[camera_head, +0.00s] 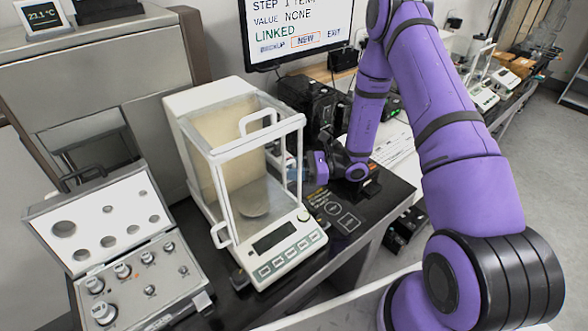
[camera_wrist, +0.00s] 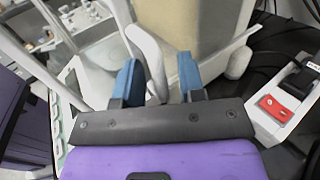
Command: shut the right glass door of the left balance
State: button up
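The left balance (camera_head: 290,262) stands on the dark table, with a clear glass draft shield over its round pan (camera_head: 252,200). My gripper (camera_head: 297,166) is at the right side of the shield, its blue fingertips partly hidden behind a white post. In the wrist view my gripper (camera_wrist: 160,78) is open, with its two blue fingers well apart. A white curved handle (camera_wrist: 147,52), apparently of the right door, stands between them, nearer the left finger. The right door's clear pane is hard to make out, so how far it is open cannot be told.
A case of weights (camera_head: 145,265) lies open left of the balance. A monitor (camera_head: 297,30) and black equipment (camera_head: 310,100) stand behind it. A red-marked device (camera_wrist: 277,108) is at right in the wrist view.

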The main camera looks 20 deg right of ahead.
jog(key=shift+c, duration=0.3)
grip_shut()
jog(key=s+d, duration=0.2)
jog(key=s, duration=0.5)
jog(key=shift+s+d, duration=0.2)
jog(key=shift+s, duration=0.1)
jog(key=shift+o, duration=0.3)
grip_release()
jog(key=shift+d, duration=0.15)
jog(key=v, duration=1)
jog(key=shift+d, duration=0.35)
jog(key=shift+s, duration=0.1)
